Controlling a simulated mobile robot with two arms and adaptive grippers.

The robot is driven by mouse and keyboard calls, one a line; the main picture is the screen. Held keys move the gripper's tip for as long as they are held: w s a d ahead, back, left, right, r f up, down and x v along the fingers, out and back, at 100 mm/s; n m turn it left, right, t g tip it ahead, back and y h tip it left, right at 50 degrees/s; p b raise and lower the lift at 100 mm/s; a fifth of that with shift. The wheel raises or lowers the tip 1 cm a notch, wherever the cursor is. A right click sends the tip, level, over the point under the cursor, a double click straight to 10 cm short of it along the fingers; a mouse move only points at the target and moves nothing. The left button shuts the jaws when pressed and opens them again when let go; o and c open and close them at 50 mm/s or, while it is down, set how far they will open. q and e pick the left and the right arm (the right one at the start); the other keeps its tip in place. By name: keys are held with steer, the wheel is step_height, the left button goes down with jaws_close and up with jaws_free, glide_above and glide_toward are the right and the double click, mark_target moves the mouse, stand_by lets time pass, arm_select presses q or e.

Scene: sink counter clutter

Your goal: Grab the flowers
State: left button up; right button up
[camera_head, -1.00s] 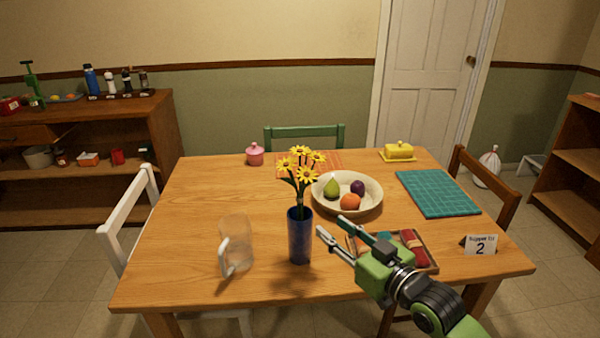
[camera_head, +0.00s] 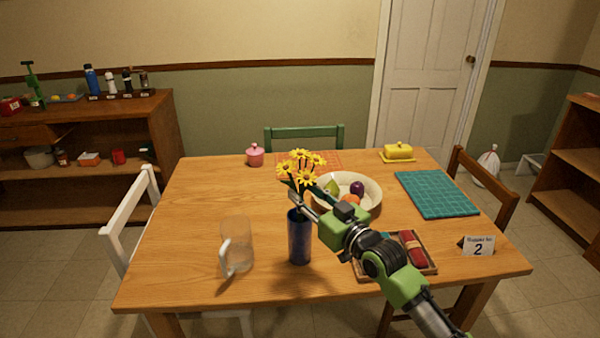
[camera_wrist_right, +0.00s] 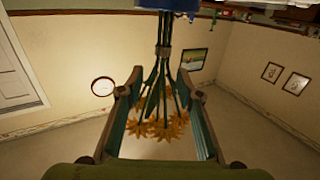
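The yellow flowers (camera_head: 303,166) stand upright in a dark blue vase (camera_head: 299,238) near the front middle of the table. My right gripper (camera_head: 297,190) is at the stems, just above the vase's rim. In the right wrist view the picture is upside down; the flower heads (camera_wrist_right: 158,128) and green stems (camera_wrist_right: 163,75) lie between the two fingers (camera_wrist_right: 163,85). The fingers are spread with a gap on each side of the stems. In the head view the gripper hides part of the stems. My left gripper is not in view.
A clear glass pitcher (camera_head: 236,246) stands left of the vase. A cream fruit bowl (camera_head: 372,203) is behind my right gripper, and a tray (camera_head: 428,268) lies partly under my arm. A teal mat (camera_head: 437,193) lies at the right.

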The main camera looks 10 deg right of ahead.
steer(key=shift+x, duration=1.35)
jaws_close()
